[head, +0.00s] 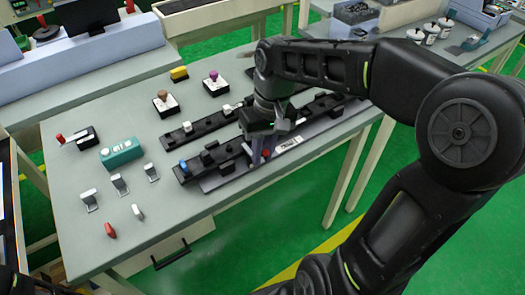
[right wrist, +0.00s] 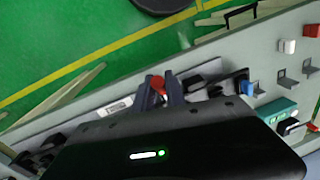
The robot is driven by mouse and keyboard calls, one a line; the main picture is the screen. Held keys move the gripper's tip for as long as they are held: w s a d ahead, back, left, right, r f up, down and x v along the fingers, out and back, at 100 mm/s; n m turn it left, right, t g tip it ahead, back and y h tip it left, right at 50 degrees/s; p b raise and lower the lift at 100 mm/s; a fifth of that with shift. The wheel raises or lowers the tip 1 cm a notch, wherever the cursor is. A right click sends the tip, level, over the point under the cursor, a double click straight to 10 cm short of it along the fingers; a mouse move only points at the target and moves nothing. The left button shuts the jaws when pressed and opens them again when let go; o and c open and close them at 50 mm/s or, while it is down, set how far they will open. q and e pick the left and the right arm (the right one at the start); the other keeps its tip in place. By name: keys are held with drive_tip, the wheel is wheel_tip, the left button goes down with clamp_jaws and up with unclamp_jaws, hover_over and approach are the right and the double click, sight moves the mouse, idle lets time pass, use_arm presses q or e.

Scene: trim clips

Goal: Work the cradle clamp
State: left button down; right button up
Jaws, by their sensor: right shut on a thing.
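The cradle clamp appears to be part of the long black fixture (head: 222,165) near the table's front edge. It has dark blocks along it, and a blue piece (head: 183,166) near its left end. My right gripper (head: 259,152) is over the fixture's right part with its fingers pointing down. In the right wrist view, its two fingers (right wrist: 160,95) are closed around a red-tipped handle (right wrist: 158,83). The red tip shows between the fingers; the rest of the handle is hidden. My left gripper is not in view.
A second black rail (head: 200,128) lies behind the first. On the left are a teal block (head: 120,152), a red-handled toggle (head: 76,138), several small metal brackets and a loose red piece (head: 110,230). Two joystick boxes stand at the back.

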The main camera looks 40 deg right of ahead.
clamp_jaws()
idle(0.8)
